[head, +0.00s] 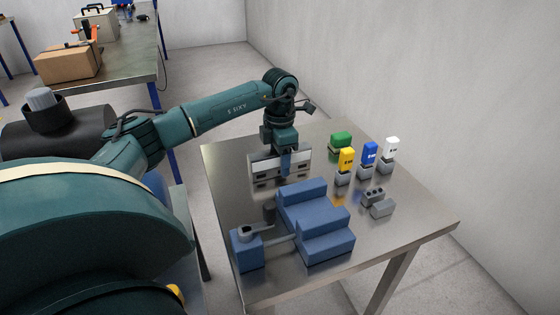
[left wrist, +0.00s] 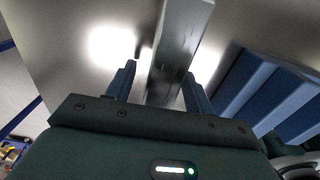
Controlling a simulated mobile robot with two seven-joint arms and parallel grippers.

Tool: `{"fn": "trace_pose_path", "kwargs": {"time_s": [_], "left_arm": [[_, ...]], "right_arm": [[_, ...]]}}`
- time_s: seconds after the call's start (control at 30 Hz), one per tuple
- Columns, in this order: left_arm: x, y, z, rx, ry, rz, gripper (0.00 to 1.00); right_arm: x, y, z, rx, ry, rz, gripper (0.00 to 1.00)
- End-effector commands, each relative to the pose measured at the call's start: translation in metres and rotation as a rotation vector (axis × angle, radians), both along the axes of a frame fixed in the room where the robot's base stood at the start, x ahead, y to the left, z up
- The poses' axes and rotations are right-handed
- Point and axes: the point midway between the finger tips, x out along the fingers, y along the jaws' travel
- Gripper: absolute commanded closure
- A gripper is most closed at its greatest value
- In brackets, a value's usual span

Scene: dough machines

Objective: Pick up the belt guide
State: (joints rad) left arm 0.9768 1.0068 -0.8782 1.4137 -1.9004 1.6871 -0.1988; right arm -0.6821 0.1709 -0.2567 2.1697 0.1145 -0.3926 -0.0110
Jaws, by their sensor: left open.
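The belt guide appears to be the grey metal piece with dark slots (head: 262,168), standing at the back left of the steel table. My left gripper (head: 286,168) comes down from above at this piece, one blue finger in front of its face. In the left wrist view, the grey piece (left wrist: 178,45) runs up between the two blue fingers of the open left gripper (left wrist: 160,73). A gap shows on each side of it, so it is not clamped. My right gripper is not in view.
A blue stepped block (head: 312,222) stands just in front, with a blue crank unit (head: 247,248) at its left. To the right are green (head: 340,140), yellow (head: 346,158), blue (head: 370,153) and white (head: 391,147) pieces and small grey blocks (head: 382,208). The table's right front is clear.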

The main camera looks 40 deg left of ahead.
Motion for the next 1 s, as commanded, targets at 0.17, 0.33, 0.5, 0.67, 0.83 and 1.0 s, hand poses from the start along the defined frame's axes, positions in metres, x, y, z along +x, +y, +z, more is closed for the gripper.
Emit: {"fn": "trace_pose_path", "kwargs": {"time_s": [0.17,0.33,0.5,0.67,0.83,1.0], "left_arm": [[0.0000,-0.0001,-0.0028,0.000,0.000,0.000,0.47],[0.0000,-0.0001,-0.0026,0.000,0.000,0.000,0.55],[0.0001,-0.0003,-0.0024,0.000,0.000,0.000,0.69],[0.0001,-0.0003,-0.0023,0.000,0.000,0.000,0.82],[0.0001,-0.0003,-0.0023,0.000,0.000,0.000,0.96],[0.0004,-0.0002,-0.0014,0.000,-0.002,0.000,1.00]], "right_arm": [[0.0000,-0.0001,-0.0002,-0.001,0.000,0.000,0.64],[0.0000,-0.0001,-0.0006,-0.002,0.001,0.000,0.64],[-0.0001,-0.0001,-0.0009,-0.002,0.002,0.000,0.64],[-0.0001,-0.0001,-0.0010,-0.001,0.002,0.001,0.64],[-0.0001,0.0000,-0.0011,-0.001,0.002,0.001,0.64],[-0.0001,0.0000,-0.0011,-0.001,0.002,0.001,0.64]]}}
